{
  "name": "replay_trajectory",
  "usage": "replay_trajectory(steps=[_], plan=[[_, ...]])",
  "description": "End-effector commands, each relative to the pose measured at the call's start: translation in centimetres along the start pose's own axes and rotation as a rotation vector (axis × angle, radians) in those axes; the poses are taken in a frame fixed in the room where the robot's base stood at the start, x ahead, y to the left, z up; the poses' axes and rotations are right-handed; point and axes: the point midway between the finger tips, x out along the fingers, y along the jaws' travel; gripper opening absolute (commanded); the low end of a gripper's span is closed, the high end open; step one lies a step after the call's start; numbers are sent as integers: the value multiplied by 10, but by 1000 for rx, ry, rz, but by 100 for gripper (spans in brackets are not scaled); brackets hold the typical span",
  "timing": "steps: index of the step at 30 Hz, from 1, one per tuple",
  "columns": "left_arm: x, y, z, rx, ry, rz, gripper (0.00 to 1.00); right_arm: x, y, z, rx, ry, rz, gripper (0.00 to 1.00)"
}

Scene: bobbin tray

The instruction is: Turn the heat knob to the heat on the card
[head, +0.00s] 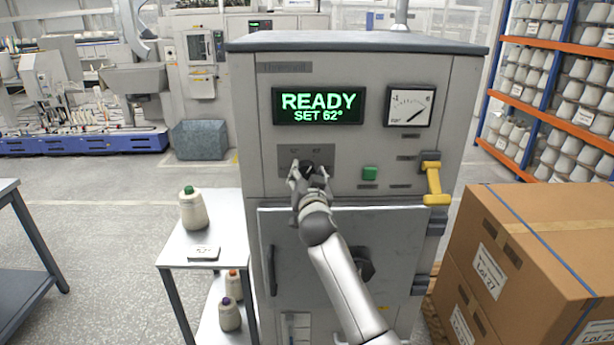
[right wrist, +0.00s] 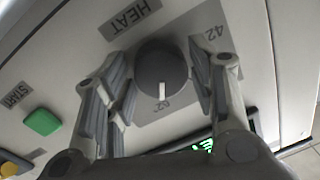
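The display (head: 318,106) reads READY, SET 62°. A white card (head: 204,253) lies on the side table; its writing is too small to read. My left gripper is out of view.
A green button (head: 370,173) and a yellow handle (head: 434,182) are right of the knob. The side table (head: 180,250) holds a cone of yarn (head: 193,209). Cardboard boxes (head: 540,240) stand at the right. The floor at left is partly clear.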

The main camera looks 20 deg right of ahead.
Motion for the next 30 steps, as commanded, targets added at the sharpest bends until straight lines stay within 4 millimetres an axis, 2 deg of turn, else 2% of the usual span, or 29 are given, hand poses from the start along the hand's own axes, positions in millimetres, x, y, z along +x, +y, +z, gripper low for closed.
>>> replay_trajectory(steps=[1, 6, 17, 30], plan=[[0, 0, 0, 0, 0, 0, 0, 0, 0, 0, 0, 0, 0, 40], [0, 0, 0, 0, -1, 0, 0, 0, 0, 0, 0, 0, 0, 20], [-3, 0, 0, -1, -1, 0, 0, 0, 0, 0, -67, -5, 1, 20], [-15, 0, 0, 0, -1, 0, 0, 0, 0, -2, -422, -32, 11, 20]])
